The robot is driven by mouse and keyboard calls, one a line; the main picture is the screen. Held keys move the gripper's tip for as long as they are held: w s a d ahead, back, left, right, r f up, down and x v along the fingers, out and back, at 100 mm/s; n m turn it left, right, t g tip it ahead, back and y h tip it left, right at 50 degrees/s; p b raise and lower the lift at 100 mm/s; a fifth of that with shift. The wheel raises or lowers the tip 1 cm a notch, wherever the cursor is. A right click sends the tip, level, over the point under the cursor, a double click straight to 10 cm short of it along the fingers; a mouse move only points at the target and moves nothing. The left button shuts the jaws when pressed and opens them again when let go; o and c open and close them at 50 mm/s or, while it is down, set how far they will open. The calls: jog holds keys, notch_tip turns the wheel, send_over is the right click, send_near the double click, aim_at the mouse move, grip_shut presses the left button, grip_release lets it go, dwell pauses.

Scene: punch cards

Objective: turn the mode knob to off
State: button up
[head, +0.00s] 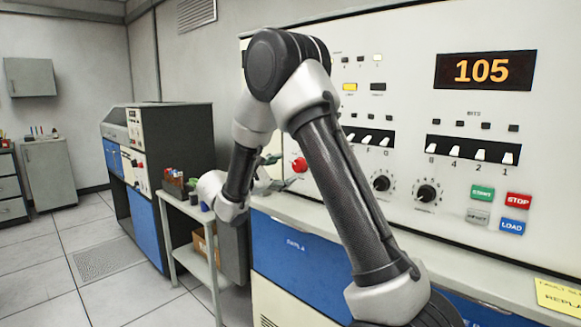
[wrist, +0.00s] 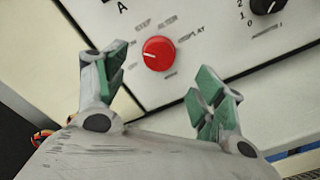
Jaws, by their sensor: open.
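The mode knob is a round red knob (wrist: 158,53) on the cream console panel, ringed by small labels. One label reads DISPLAY; the others are too blurred to read surely. A pale mark on the knob points toward the left in the wrist view. In the head view the knob (head: 299,164) shows just left of my forearm. My gripper (wrist: 162,72) is open and empty, its green-padded fingers spread to either side below the knob in the picture. It appears apart from the knob. In the head view my gripper (head: 268,174) is partly hidden and faces the panel.
A black knob (wrist: 267,4) sits to the right of the red one. The console's ledge (head: 300,213) runs below the panel. A small cart (head: 190,209) with supplies stands left of the console. Floor at the left is clear. The display (head: 485,70) reads 105.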

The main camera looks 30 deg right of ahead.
jog(key=x, duration=0.7)
jog(key=shift+w+d, duration=0.15)
jog(key=shift+d, duration=0.1)
jog(key=shift+f, duration=0.1)
jog(key=c, duration=1.1)
